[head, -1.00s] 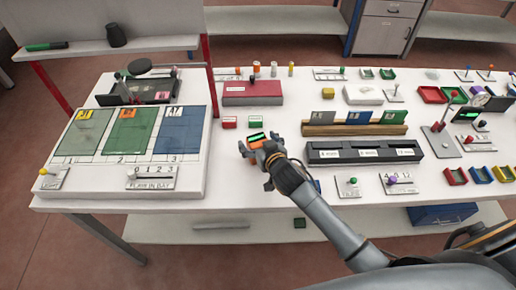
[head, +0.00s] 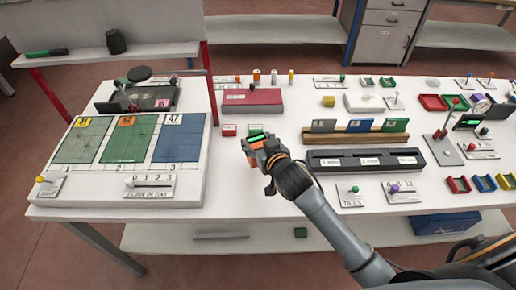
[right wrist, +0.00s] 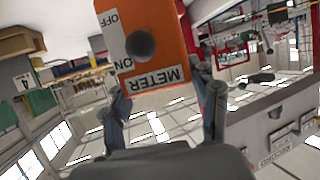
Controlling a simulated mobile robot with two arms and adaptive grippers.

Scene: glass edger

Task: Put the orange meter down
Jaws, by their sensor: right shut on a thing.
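Whether the meter's underside touches the table is hidden. My left gripper is not in view.
A white board with three coloured panels (head: 185,137) stands left of the meter. Small red and green blocks (head: 229,130) lie just behind it. A dark slotted tray (head: 325,170) is to the right. White tabletop (head: 235,180) is bare in front and to the left.

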